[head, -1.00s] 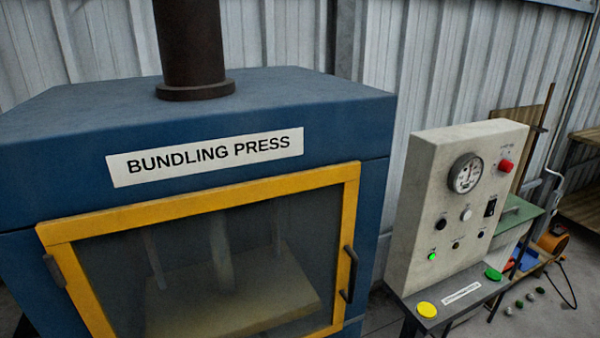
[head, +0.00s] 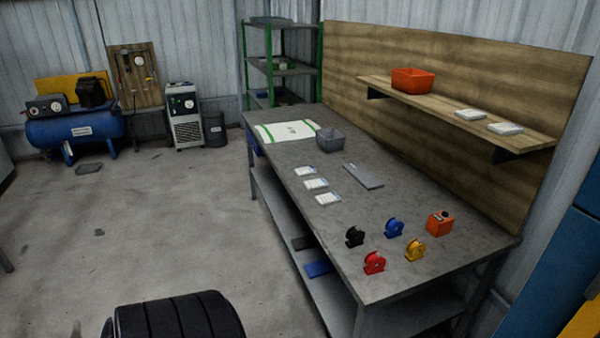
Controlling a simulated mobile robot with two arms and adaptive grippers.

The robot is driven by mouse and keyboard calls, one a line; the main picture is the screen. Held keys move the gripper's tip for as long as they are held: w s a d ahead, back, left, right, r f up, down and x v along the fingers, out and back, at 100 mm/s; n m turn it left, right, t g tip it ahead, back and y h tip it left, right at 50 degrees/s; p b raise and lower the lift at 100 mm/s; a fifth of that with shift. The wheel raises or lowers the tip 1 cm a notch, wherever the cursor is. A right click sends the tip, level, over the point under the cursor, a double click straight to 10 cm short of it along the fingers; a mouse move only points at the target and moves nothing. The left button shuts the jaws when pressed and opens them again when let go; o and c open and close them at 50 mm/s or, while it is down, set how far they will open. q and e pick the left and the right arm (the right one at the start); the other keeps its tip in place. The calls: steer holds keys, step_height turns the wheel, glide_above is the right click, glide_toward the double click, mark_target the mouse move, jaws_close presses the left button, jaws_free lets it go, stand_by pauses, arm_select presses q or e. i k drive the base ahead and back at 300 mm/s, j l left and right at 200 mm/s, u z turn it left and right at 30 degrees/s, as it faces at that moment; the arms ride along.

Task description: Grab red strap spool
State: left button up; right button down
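The red strap spool (head: 374,263) stands upright near the front edge of the grey workbench (head: 310,232). A black spool (head: 354,237) stands behind it to the left, a blue spool (head: 394,228) behind it to the right, and a yellow spool (head: 415,249) to its right. Nothing touches the red spool. Neither of my grippers shows in the head view.
An orange box (head: 439,223) stands behind the yellow spool. Labelled cards (head: 316,184), a grey bin (head: 330,140) and a flat grey piece (head: 363,176) lie farther along the bench. A lower shelf (head: 318,290) runs underneath. The floor (head: 170,220) left of the bench is largely clear.

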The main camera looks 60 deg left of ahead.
mark_target(375, 261)
steer(key=u, duration=1.3)
steer(key=z, duration=0.3)
steer(key=i+j+z, duration=0.1)
steer(key=j+z, duration=0.3)
steer(key=j, duration=0.35)
steer(key=j+z, duration=0.35)
steer(key=j, duration=0.45)
